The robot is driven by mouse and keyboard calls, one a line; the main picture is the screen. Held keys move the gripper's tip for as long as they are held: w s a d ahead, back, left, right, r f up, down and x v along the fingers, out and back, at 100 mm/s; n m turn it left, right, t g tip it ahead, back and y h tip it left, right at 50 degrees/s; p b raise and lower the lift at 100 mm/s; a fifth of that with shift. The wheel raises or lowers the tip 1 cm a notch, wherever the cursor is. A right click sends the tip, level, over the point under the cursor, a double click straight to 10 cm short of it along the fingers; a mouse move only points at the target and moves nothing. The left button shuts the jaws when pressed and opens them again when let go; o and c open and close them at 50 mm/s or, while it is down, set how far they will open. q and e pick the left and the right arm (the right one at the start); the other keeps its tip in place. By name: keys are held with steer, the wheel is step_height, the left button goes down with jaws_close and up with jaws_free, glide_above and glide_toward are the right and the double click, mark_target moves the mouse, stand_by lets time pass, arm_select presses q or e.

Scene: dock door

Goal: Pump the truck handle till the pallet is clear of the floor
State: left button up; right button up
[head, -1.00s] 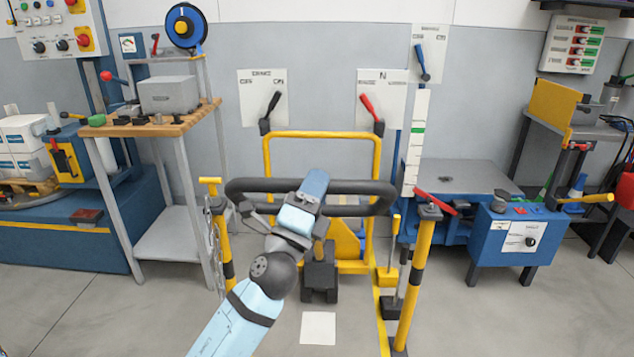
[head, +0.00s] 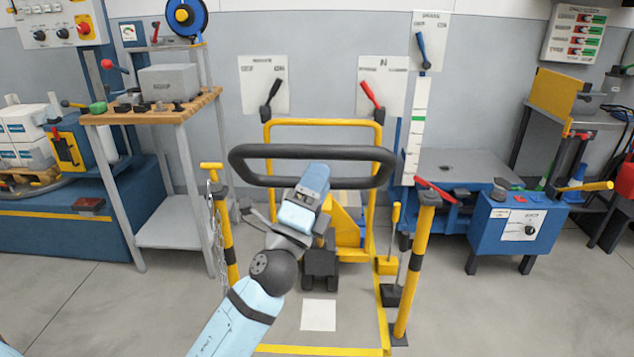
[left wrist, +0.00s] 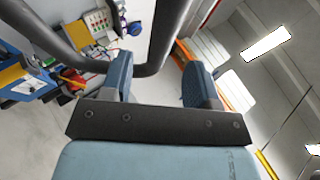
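The truck handle (head: 312,151) is a wide dark loop in the middle of the head view, in front of a yellow upright frame (head: 320,122). My left gripper (head: 316,172) is at the loop's lower bar and covers part of it. In the left wrist view the two blue fingers of the gripper (left wrist: 157,75) stand apart. The dark handle (left wrist: 166,35) passes beyond and close to them; I cannot tell whether it touches. A dark block (head: 320,262) sits low at the truck's foot. I cannot make out a pallet on the truck. My right gripper is not in view.
Yellow-black posts (head: 417,265) stand either side of the truck, the left one with a chain. A wooden-topped bench (head: 150,117) is at left, a blue machine (head: 515,230) at right. A white floor sheet (head: 319,314) lies in front.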

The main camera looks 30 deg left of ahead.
arm_select(q)
steer(key=b+v, duration=0.2)
steer(key=v, duration=0.5)
steer(key=shift+s+b, duration=0.25)
steer(key=shift+b, duration=0.1)
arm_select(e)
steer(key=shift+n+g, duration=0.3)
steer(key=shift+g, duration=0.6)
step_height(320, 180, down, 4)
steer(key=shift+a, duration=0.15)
arm_select(q)
steer(key=shift+f, duration=0.15)
